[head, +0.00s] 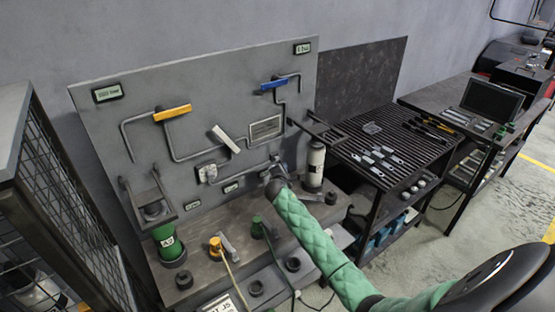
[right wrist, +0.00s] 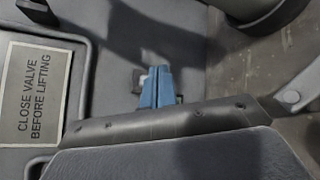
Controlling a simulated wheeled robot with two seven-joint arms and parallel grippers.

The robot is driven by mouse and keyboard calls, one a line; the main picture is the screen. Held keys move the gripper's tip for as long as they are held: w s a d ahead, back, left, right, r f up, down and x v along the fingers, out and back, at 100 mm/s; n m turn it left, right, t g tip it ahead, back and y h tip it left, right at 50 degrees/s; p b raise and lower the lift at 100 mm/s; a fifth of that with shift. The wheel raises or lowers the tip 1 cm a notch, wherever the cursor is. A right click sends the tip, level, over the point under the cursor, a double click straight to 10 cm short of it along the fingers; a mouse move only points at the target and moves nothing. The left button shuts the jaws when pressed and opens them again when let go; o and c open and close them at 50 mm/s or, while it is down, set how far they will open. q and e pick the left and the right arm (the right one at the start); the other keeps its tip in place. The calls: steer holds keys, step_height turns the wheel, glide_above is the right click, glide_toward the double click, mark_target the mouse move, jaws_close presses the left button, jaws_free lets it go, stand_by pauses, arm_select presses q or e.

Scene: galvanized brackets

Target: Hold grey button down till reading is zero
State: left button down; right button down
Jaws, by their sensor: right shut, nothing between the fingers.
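My right arm reaches in from the lower right of the head view, and its gripper (head: 276,166) is at the lower right of the grey panel (head: 205,105). In the right wrist view its blue fingers (right wrist: 157,88) are shut together, in front of a small dark and light fitting on the panel. The grey button is not clearly visible; I cannot tell whether the fingertips touch it. A display (head: 109,93) at the panel's upper left and another display (head: 302,48) at its upper right show small bar readings, too small to read surely. My left gripper is not in view.
A sign (right wrist: 40,95) reads "CLOSE VALVE BEFORE LIFTING". The panel carries a yellow handle (head: 172,113), a blue handle (head: 272,85) and a white lever (head: 226,139). A white cylinder (head: 315,164) stands close right of my gripper; a green cylinder (head: 170,243) stands at left.

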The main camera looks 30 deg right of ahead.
steer(key=s+p, duration=0.1)
steer(key=s, duration=0.2)
steer(key=shift+d, duration=0.1)
stand_by(0.6)
